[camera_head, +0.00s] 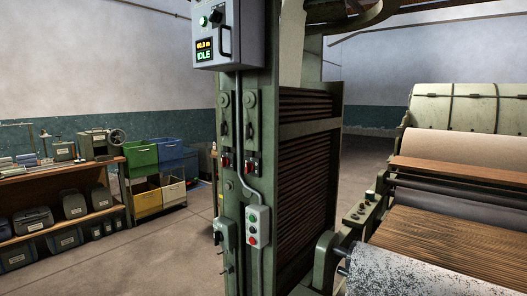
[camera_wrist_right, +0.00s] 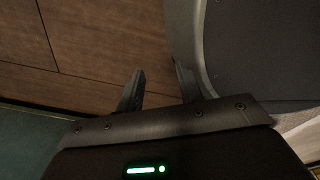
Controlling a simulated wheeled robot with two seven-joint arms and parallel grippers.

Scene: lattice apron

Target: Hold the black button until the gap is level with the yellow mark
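A green machine post (camera_head: 245,180) stands in the middle of the head view. A grey control box (camera_head: 228,42) at its top has a green button, a dark round knob (camera_head: 216,17) and a display (camera_head: 204,50) reading IDLE. A pale push-button box (camera_head: 258,226) sits lower, with green and red buttons; I cannot make out a black one. The brown slatted apron (camera_head: 305,170) runs upright behind the post, crossed by a green bar (camera_head: 310,128). I cannot tell a gap or yellow mark. My right gripper (camera_wrist_right: 160,86) is open and empty in the wrist view. My left gripper is not in view.
A wooden bench (camera_head: 70,170) with cases and tools stands at left, beside green, blue and yellow bins (camera_head: 148,197). Rollers and a slatted bed (camera_head: 440,240) fill the right. The floor (camera_head: 150,260) before the bench is clear. The wrist view shows brown panels (camera_wrist_right: 90,35) and a grey curved part.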

